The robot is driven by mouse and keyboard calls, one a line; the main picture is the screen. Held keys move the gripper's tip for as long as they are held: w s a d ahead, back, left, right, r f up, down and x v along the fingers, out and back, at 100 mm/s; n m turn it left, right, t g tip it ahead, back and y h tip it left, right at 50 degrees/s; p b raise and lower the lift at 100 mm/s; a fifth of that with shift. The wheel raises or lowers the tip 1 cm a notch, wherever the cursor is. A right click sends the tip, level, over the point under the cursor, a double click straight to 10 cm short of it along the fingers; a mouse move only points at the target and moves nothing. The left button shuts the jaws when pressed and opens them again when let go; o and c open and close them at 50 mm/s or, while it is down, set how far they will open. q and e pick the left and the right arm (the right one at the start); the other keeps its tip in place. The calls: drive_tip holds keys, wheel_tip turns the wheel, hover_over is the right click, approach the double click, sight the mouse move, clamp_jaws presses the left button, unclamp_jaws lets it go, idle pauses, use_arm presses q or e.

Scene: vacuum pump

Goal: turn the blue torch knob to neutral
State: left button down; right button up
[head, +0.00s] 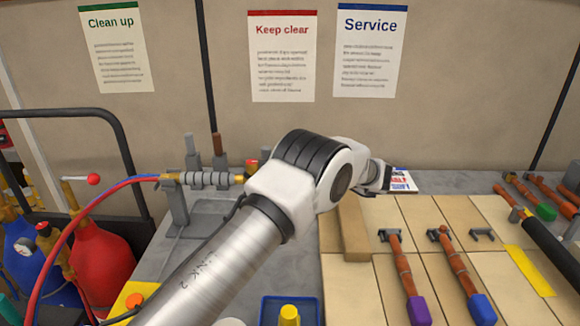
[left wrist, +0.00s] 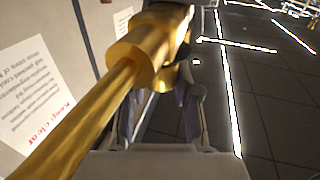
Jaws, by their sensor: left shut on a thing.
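The brass torch (head: 238,179) lies on a grey stand at the left of the bench in the head view, with a red and a blue hose at its left end. A red knob (head: 252,165) stands on top. My left arm covers the torch's right end, and I see no blue knob in either view. In the left wrist view the brass torch body (left wrist: 150,45) fills the upper middle, close to the camera. My left gripper (left wrist: 160,105) is shut on a torch knob there, mostly hidden behind the brass. My right gripper is in neither view.
A blue tray (head: 268,312) sits at the front. A red cylinder (head: 103,250) and a black rail (head: 70,113) stand at the left. Posters hang on the wall behind.

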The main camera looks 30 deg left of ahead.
use_arm(q)
drive_tip(key=shift+s+f, duration=0.1)
drive_tip(key=shift+f, duration=0.05)
drive_tip(key=c, duration=1)
unclamp_jaws()
drive_tip(key=shift+o, duration=0.9)
drive_tip(key=shift+a, duration=0.35)
drive_tip(key=v, duration=0.7)
drive_tip(key=shift+d, duration=0.25)
